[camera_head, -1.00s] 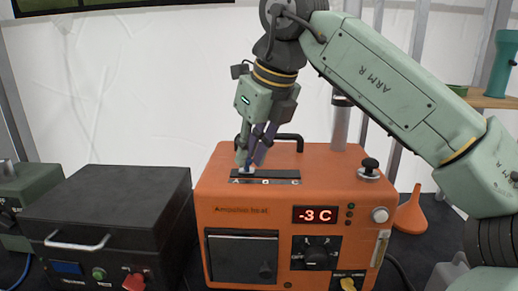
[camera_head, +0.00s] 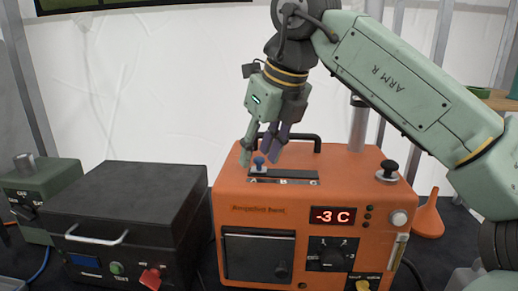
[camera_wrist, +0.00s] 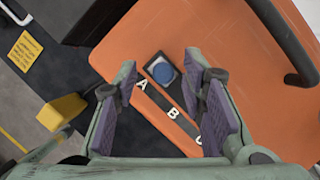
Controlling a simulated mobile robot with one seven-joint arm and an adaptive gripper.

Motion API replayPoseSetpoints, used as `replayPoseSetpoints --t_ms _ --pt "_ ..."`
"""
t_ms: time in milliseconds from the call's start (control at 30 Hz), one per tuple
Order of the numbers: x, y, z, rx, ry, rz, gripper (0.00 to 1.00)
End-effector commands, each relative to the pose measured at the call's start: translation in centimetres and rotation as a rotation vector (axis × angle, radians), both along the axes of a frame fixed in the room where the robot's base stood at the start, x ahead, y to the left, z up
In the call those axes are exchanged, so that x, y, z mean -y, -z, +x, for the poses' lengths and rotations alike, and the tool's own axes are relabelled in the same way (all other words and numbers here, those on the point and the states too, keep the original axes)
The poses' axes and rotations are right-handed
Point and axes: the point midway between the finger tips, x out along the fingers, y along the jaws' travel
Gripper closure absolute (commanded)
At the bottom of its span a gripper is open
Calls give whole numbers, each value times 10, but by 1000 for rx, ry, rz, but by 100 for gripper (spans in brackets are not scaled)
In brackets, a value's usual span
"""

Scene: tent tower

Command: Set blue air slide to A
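The blue air slide knob (camera_head: 259,162) stands on the black slot strip (camera_head: 297,175) on top of the orange box (camera_head: 256,198). It is at the left end of the strip, by the letter A; B and C follow to the right. The wrist view shows the blue knob (camera_wrist: 162,72) beside the letter A. My gripper (camera_head: 260,154) is above the strip, its fingers spread apart. In the wrist view my gripper (camera_wrist: 165,88) has a wide gap between its purple pads, with the knob visible in the gap and touched by neither pad.
A black handle (camera_head: 290,138) stands behind the strip, close to my fingers. A black knob (camera_head: 388,168) is on the box's right. A black case (camera_head: 130,205) stands to the left. The display (camera_head: 333,216) reads -3 C. An orange funnel (camera_head: 429,218) is at the right.

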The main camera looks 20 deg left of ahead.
Motion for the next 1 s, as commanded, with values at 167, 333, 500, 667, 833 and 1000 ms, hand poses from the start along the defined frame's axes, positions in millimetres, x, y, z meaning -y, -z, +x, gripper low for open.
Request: replayPoseSetpoints --t_ms 167,333,500,667,833,1000 --pt "5 -15 -3 3 2 0 62" --pt "16 -48 -10 3 3 1 62" --pt "27 -81 -18 3 3 1 62" --pt "33 -101 -23 2 -3 2 62" --pt "37 -110 -26 1 -2 0 62" --pt "38 -111 -26 0 -1 0 62"
